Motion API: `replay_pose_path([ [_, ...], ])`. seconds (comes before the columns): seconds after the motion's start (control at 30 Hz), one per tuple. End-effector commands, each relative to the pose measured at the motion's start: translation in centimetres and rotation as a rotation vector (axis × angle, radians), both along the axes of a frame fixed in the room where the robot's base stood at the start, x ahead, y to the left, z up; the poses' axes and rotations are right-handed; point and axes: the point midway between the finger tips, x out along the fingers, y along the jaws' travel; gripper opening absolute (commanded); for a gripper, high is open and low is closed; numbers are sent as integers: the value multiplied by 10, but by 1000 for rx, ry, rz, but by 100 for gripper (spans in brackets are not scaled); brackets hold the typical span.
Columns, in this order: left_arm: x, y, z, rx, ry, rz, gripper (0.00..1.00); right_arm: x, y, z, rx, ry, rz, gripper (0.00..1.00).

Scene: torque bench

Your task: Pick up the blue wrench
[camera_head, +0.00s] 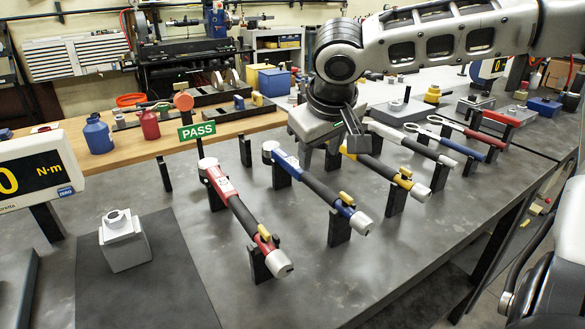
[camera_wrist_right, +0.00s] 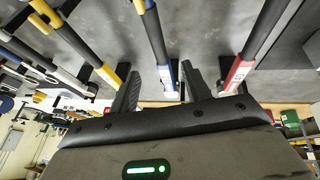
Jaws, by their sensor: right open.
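The blue wrench (camera_head: 318,188), with a dark grip and a yellow collar, rests on two black holders in the middle of the bench. In the right wrist view, the blue wrench (camera_wrist_right: 160,48) runs up between my open fingers. My right gripper (camera_head: 333,146) is open and empty above the bench, close to the head end of the blue wrench. In the wrist view, my right gripper (camera_wrist_right: 166,88) has one finger on each side of the wrench; I cannot tell the height gap. Another blue wrench (camera_head: 458,147) lies farther right. My left gripper is not in view.
A red wrench (camera_head: 240,210) lies left of the blue one, and a yellow-marked wrench (camera_head: 385,172) lies right. More wrenches lie farther right. A green PASS sign (camera_head: 197,131), a torque display (camera_head: 38,172) and a grey block (camera_head: 124,245) stand at left. The front bench is clear.

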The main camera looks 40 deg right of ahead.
Motion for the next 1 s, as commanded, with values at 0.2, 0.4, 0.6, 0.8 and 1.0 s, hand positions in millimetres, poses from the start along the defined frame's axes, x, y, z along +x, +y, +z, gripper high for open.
replay_pose_path([
  [0.2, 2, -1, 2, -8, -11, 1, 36, 14, -9, -36, -1, 2, -1, 48],
  [0.4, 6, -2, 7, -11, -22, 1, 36, 19, -12, -47, -1, 0, 0, 48],
  [0.6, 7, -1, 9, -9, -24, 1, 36, 29, -20, -73, 0, 4, -1, 48],
  [0.8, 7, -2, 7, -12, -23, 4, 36, 36, -24, -89, 1, 0, 1, 48],
  [1.0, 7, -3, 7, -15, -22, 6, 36, 37, -24, -90, 1, -2, 1, 48],
])
